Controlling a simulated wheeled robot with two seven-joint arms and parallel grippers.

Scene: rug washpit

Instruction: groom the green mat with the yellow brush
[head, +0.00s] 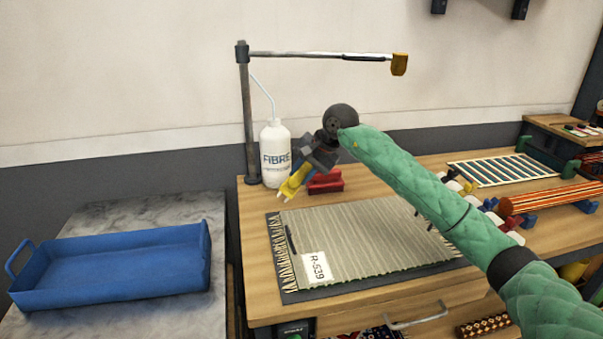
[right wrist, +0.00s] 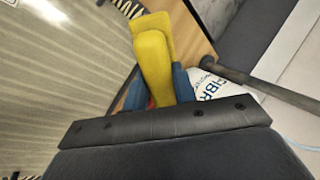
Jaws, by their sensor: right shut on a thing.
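My right gripper (head: 308,170) is shut on the yellow brush (head: 293,184) and holds it over the far left part of the worktable. In the right wrist view the yellow brush (right wrist: 152,58) sticks out between the blue fingers. The mat (head: 370,240), greyish green with pale fringe at its left end and a white tag reading R-539, lies flat on a dark sheet. The brush appears above and beyond the mat's far left corner, apart from it. Part of the mat (right wrist: 60,75) shows in the right wrist view. My left gripper is out of view.
A red block (head: 326,182) and a white FIBRE bottle (head: 275,153) stand behind the mat, near a dark post (head: 246,115) with an overhead arm. A blue tray (head: 110,268) sits left. A striped rug (head: 555,197) and a slatted rack (head: 503,169) lie right.

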